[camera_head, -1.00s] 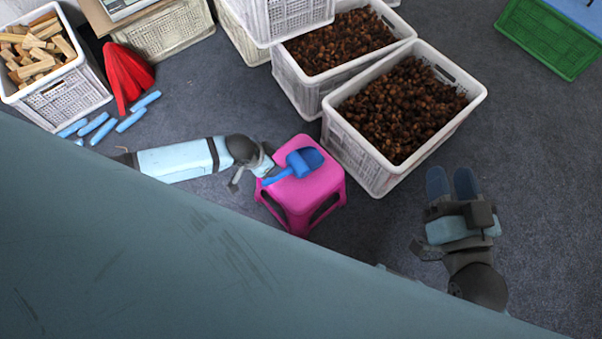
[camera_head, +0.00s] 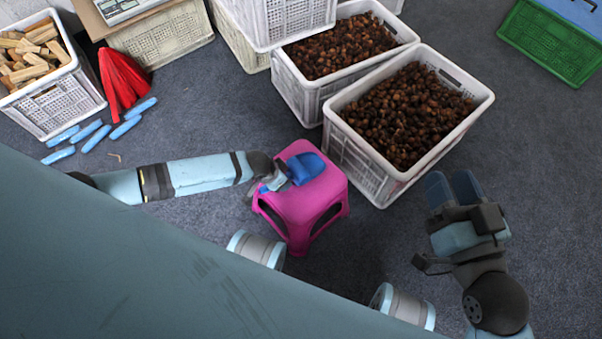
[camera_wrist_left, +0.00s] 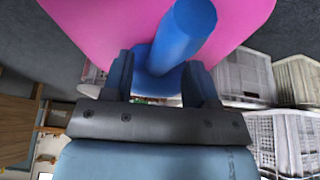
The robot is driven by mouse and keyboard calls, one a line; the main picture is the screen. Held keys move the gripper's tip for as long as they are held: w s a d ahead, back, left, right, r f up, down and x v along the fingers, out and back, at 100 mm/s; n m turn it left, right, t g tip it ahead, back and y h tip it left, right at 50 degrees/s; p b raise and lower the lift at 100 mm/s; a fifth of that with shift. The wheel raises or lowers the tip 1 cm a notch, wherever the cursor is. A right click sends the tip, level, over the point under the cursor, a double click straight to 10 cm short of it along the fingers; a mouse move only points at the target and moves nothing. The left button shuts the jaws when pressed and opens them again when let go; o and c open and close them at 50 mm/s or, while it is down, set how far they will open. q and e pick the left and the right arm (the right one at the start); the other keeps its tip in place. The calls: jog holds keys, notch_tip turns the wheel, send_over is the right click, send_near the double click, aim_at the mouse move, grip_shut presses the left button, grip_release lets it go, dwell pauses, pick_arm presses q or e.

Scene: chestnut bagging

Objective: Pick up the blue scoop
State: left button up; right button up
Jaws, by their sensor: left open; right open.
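The blue scoop (camera_head: 306,168) lies on the pink stool (camera_head: 300,214). My left gripper (camera_head: 278,182) is at the scoop's handle end, over the left side of the stool top, and hides part of the handle. My right gripper (camera_head: 454,190) is open and empty, over the floor right of the stool.
Two white crates of chestnuts (camera_head: 352,150) stand just behind and right of the stool. A crate of wood blocks (camera_head: 60,110), a red folded thing (camera_head: 122,78) and several blue pieces (camera_head: 97,138) are at the left. A green crate (camera_head: 548,45) is at the far right.

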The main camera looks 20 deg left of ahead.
pick_arm(q)
jog(key=shift+x, duration=1)
pick_arm(e)
jog(key=shift+f+g, duration=0.3)
jog(key=shift+f, duration=0.55)
pick_arm(q)
jog(key=shift+c, duration=0.2)
grip_shut()
jog(key=shift+r, duration=0.1)
pick_arm(e)
notch_tip(320, 180, up, 8)
jog(key=t+p, duration=0.3)
jog(key=p, duration=0.3)
pick_arm(q)
notch_tip(320, 180, up, 20)
jog(key=p, duration=0.2)
pick_arm(e)
jog(key=f, duration=0.1)
jog(key=d+f+g+h, duration=0.1)
jog(key=f, duration=0.1)
jog(key=d+f+g+h, duration=0.1)
jog(key=f, duration=0.1)
jog(key=shift+d+f+m, duration=0.1)
jog(key=shift+d+m, duration=0.05)
jog(key=shift+m, duration=0.25)
